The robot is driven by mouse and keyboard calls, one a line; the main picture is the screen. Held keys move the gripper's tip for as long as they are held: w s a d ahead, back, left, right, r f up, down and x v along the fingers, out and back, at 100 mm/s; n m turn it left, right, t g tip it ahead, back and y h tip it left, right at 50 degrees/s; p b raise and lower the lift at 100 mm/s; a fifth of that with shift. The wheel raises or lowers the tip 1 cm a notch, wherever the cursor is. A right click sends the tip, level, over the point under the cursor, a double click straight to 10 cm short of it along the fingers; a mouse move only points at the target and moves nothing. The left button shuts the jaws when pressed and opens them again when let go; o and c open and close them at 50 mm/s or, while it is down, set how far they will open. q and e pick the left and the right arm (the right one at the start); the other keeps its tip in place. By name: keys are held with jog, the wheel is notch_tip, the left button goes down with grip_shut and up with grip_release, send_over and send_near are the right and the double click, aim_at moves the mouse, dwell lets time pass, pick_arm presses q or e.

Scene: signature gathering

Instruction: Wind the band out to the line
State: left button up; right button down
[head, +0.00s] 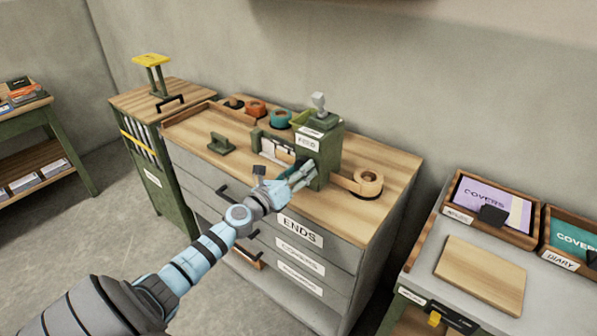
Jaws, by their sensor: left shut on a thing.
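A green box labelled FEED (318,155) stands on the wooden top of the grey drawer cabinet (385,205), with a grey knob on top. My left gripper (308,172) is at the front face of this box, shut on a part there; the fingers hide most of that part. A tan roll of band (368,182) sits on a wooden arm to the right of the box. White and dark pieces (276,152) show at the box's left side. I cannot make out the line or any band end. My right gripper is not in view.
Orange and teal rolls (280,118) stand along the back of the cabinet top. A green handled block (221,144) sits to the left. The cabinet top's front right is clear.

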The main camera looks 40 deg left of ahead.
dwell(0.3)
pick_arm(q)
jog(key=o, duration=1.2)
jog(key=shift+c, duration=0.2)
